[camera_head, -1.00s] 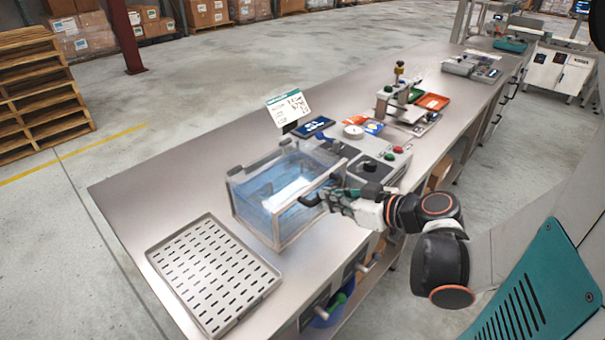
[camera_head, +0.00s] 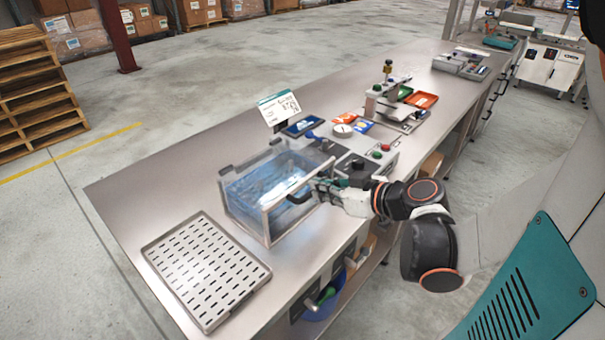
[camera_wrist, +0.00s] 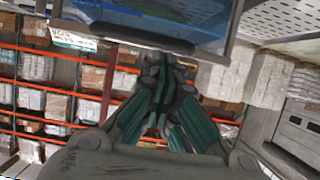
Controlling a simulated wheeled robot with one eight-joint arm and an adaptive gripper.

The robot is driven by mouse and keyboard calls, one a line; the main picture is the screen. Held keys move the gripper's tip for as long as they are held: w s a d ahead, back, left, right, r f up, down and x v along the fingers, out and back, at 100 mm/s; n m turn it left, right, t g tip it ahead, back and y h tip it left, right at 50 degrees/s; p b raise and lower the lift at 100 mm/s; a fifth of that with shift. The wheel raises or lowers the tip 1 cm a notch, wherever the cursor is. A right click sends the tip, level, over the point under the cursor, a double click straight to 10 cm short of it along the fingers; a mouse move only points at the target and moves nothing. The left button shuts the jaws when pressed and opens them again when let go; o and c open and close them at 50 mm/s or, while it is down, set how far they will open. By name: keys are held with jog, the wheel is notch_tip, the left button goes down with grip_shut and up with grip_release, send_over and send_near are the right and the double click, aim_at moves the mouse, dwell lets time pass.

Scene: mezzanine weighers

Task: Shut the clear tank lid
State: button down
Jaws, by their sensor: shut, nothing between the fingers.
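The clear tank (camera_head: 243,213) stands on the bench, grey-framed with bluish contents. A clear grey-framed panel, which looks like the lid (camera_head: 266,227), is on its side facing my arm; its exact tilt is hard to tell. A dark bar handle (camera_head: 299,198) sticks out from that panel. The handle also shows in the wrist view (camera_wrist: 140,37), across the panel's edge. My gripper (camera_head: 317,186) is shut and empty, its tips close beside the handle. In the wrist view my gripper (camera_wrist: 162,75) points toward the handle; contact cannot be told.
A slotted metal tray (camera_head: 205,270) lies left of the tank on the bench (camera_head: 150,185). A control box with buttons (camera_head: 368,163), a sign (camera_head: 279,108) and a press-like stand (camera_head: 388,92) lie behind and right. The bench's far left is clear.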

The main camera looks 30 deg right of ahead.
jog(key=s+d+f+b, duration=0.1)
jog(key=s+d+f, duration=0.2)
jog(key=s, duration=0.5)
jog(key=shift+d+f+b, duration=0.2)
jog(key=shift+f+b, duration=0.1)
jog(key=shift+f, duration=0.4)
